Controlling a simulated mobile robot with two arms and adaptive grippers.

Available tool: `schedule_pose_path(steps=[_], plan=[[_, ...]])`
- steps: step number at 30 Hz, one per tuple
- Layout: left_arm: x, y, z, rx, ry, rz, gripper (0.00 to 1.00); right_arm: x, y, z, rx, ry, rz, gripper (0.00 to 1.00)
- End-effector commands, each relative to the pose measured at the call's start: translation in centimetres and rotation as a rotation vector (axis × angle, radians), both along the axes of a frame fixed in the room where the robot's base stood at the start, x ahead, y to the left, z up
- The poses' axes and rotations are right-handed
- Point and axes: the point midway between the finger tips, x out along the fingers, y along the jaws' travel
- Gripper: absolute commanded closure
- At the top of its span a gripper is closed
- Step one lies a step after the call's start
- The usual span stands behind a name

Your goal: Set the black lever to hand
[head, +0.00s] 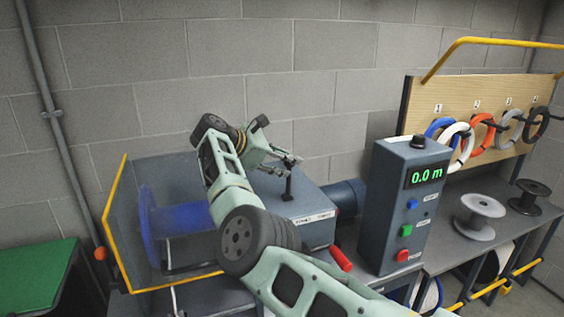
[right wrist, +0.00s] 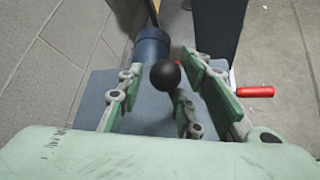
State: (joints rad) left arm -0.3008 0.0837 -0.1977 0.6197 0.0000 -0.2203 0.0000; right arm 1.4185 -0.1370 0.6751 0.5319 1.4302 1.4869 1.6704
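The black lever (head: 288,185) stands up from the top of a grey-blue machine housing (head: 318,232). In the right wrist view its round black knob (right wrist: 165,75) shows between the fingers. My right gripper (head: 284,160) is at the lever's upper end, and its fingers (right wrist: 165,95) are spread on either side of the knob with gaps visible. Whether any finger touches the knob I cannot tell. White label plates (head: 318,217) lie on the housing's front edge, too small to read surely. My left gripper is not in view.
A control box (head: 392,215) reading 0.0 m, with blue, green and red buttons, stands right of the housing. A red handle (head: 341,258) sticks out at the front. A blue spool (head: 180,219) sits in a yellow-edged guard at left. Coils hang on a board (head: 465,100).

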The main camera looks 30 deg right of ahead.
Motion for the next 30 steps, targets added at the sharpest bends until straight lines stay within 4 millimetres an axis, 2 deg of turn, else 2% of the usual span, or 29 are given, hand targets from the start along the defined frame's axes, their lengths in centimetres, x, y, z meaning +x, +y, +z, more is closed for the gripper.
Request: schedule_pose_path(steps=[14,30], plan=[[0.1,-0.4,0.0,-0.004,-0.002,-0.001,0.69,0.0,0.8,-0.1,0.008,0.006,0.003,0.59],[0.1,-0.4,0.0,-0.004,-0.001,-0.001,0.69,-0.4,9.2,5.0,0.007,0.006,0.002,0.59]])
